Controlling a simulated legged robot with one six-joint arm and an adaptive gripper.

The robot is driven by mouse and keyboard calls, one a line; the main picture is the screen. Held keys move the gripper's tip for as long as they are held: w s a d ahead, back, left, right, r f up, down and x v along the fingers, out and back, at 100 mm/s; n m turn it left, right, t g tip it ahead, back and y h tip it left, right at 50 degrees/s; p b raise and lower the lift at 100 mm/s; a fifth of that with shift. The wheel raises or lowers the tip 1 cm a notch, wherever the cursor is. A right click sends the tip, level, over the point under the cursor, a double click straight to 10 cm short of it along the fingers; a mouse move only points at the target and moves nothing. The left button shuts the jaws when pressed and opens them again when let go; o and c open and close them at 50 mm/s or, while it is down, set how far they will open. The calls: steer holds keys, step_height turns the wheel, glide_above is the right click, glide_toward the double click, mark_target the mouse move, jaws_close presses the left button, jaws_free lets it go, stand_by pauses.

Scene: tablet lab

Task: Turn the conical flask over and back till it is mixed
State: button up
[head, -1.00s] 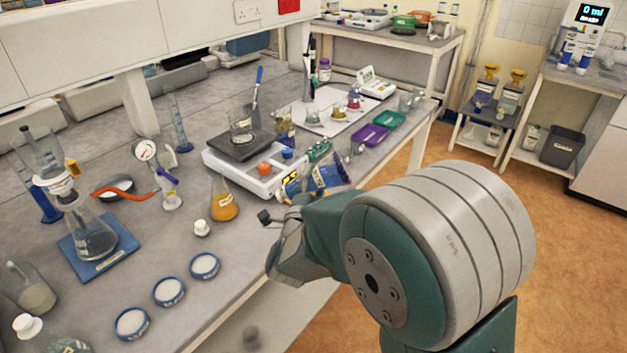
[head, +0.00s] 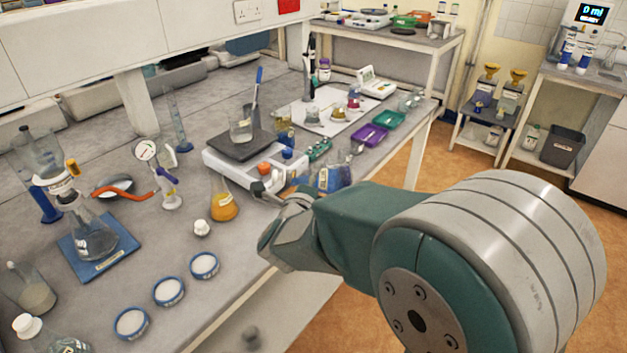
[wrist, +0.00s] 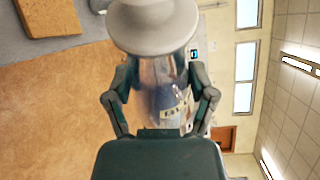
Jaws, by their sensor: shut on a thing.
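My gripper (wrist: 161,92) is shut on a conical flask (wrist: 160,72) in the wrist view, one finger on each side of the clear glass. The flask has a wide white stopper (wrist: 152,26), blue liquid and a pale label. The wrist view is turned sideways, with floor at left and ceiling at right, and the flask lies across that upright direction. In the head view the blue flask (head: 337,177) shows beyond my forearm, off the bench's front edge. My arm hides part of it, and the fingers are hard to make out there.
The bench holds a conical flask of orange liquid (head: 224,207), a white stopper (head: 201,228), a balance (head: 250,166) and several blue-rimmed dishes (head: 169,292). A purple tray (head: 370,135) and green tray (head: 390,119) lie behind the held flask. Open floor (head: 440,165) is at right.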

steer(key=m+g, duration=0.1)
steer(key=m, duration=0.2)
steer(key=shift+r+y, duration=0.15)
steer(key=shift+y, duration=0.25)
steer(key=m+g+y, duration=0.1)
steer(key=m, duration=0.2)
steer(key=shift+d+y, duration=0.1)
steer(key=shift+y, duration=0.2)
steer(key=m+y, duration=0.2)
steer(key=m, duration=0.1)
steer(key=shift+g, duration=0.4)
steer(key=shift+m+y, duration=0.8)
steer(key=shift+m, duration=0.4)
steer(key=shift+w, duration=0.1)
